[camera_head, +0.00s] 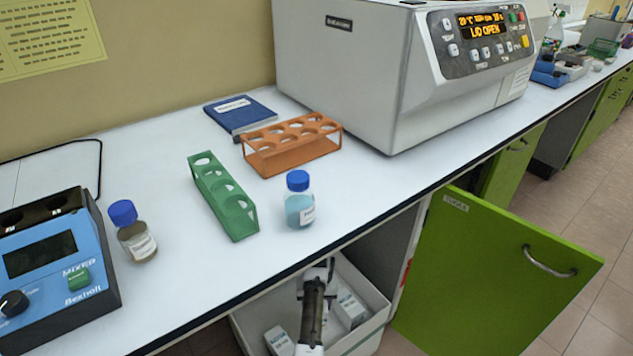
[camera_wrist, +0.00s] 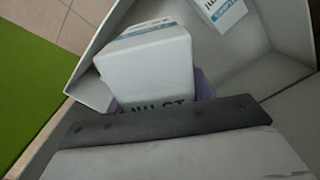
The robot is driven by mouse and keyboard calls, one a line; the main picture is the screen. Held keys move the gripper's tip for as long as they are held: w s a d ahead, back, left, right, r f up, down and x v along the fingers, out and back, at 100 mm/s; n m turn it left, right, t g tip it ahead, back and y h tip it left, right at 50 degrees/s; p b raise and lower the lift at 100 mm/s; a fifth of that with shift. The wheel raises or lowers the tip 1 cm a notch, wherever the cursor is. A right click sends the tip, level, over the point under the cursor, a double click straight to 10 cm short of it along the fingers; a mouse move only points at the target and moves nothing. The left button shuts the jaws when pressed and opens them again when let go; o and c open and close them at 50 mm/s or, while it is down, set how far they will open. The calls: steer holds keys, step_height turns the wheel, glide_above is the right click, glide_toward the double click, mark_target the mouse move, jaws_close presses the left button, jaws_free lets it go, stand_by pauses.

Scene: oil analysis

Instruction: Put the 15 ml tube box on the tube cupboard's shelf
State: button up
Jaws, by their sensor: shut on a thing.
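My gripper (camera_head: 316,292) is low in front of the bench, over a pale walled bin (camera_head: 368,327) beside the open green cupboard door (camera_head: 490,270), whose label seems to read TUBES. In the wrist view my gripper (camera_wrist: 165,112) is shut on a white box (camera_wrist: 150,62) with dark print and a blue-grey stripe. This box seems to be the one right of my gripper in the head view (camera_head: 349,308). Whether it touches the bin floor cannot be told. My fingertips are mostly hidden. The cupboard's shelf is not clearly visible.
A second white box (camera_head: 279,340) is in the bin, apart from the held one; it also shows in the wrist view (camera_wrist: 222,12). The bench edge overhangs nearby. The bench (camera_head: 160,290) holds tube racks, bottles, a mixer and a large machine (camera_head: 350,70).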

steer(key=shift+w, duration=0.35)
steer(key=s+f, duration=0.3)
steer(key=s, duration=0.5)
steer(key=shift+s+m, duration=0.3)
steer(key=shift+s, duration=0.05)
